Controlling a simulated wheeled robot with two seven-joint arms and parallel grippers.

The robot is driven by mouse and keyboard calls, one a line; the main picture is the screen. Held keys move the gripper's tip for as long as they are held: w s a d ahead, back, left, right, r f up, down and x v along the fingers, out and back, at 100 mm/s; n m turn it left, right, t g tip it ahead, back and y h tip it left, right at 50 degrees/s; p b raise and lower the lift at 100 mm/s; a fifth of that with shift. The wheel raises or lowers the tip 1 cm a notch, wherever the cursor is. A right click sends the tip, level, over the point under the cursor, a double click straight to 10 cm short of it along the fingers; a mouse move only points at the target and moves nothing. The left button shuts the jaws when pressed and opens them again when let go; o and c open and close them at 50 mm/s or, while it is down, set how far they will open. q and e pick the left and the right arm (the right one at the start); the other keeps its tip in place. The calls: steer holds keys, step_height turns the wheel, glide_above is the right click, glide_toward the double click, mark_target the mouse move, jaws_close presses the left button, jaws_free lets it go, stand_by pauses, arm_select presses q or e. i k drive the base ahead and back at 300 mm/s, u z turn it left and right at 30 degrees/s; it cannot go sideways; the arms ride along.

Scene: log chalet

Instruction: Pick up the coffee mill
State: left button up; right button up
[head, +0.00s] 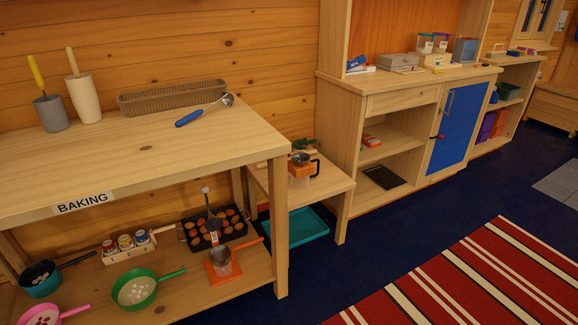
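An orange and pale boxy item with a dark round bowl-like top (301,168) stands on the low wooden side table, between the baking table and the tall cabinet. It looks like the coffee mill, but it is small and I cannot be sure. A dark curved part shows at its right side. Neither of my grippers is in the head view.
The low side table (328,184) has a teal tray (292,228) beneath it. The baking table (150,150) stands to its left, with a blue-handled ladle (203,110) and a woven basket (172,97) on top. Dark blue floor (385,240) is clear in front.

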mark_target(301, 169)
steer(key=z, duration=1)
steer(key=i, duration=2.85)
steer(key=u, duration=2.15)
